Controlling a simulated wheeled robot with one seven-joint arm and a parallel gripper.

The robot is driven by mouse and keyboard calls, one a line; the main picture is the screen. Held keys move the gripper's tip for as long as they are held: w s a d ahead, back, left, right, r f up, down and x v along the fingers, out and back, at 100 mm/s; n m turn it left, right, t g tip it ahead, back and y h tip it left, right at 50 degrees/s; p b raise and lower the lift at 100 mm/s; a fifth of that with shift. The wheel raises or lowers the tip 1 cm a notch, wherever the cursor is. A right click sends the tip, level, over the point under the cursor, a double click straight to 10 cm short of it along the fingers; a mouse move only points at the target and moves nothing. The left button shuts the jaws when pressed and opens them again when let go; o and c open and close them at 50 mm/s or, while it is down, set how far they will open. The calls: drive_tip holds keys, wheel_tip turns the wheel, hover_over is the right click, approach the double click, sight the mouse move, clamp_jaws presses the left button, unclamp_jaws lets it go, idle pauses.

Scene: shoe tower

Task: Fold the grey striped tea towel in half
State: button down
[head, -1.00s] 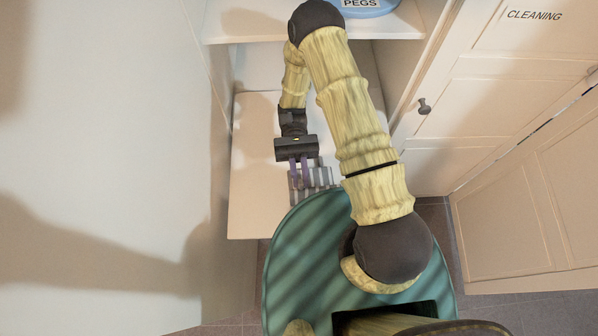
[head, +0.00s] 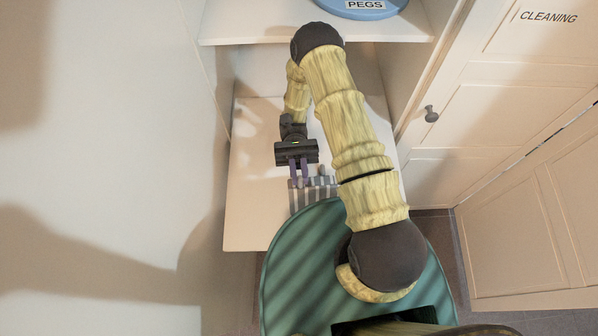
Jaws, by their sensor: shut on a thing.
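The grey striped tea towel (head: 312,196) lies on the pale lower shelf (head: 251,205), close to its front edge. Only part of it shows; my green base and my arm hide the rest. My gripper (head: 300,180) points down at the towel's far side, its purple fingers close together and shut on the towel's cloth. The exact grip point and any fold in the cloth are too small to make out.
An upper shelf (head: 225,28) holds a blue container (head: 352,8) labelled PEGS above my arm. A white wall stands close on the left. A cupboard door (head: 490,110) labelled CLEANING, with a dark knob (head: 431,114), is on the right. The shelf's left part is bare.

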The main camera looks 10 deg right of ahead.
drive_tip(key=shift+s, duration=0.1)
drive_tip(key=c, duration=1.4)
unclamp_jaws()
drive_tip(key=shift+a, duration=0.1)
drive_tip(key=shift+c, duration=0.2)
drive_tip(key=shift+s, duration=0.15)
